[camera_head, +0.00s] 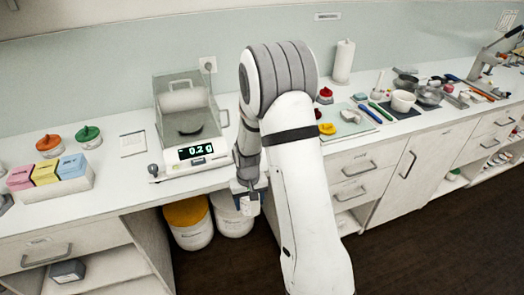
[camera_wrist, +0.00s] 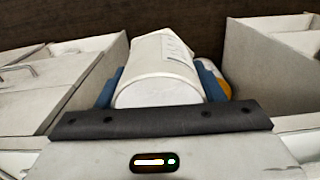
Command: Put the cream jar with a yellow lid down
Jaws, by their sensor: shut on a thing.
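My gripper (camera_wrist: 160,90) is shut on a white cylindrical jar (camera_wrist: 165,60), with one blue finger on each side of it. A printed label shows on its far part. No yellow lid shows on this jar in either view, so I cannot confirm its lid colour.
A balance reading 0.2 g (camera_head: 195,152) stands left of my arm. Below are a yellow-topped bucket (camera_head: 187,212) and a white bucket (camera_head: 235,220). Coloured boxes (camera_head: 50,172) sit at left. Tools and bowls (camera_head: 402,100) crowd the right bench. Bare bench lies around a white square (camera_head: 133,144).

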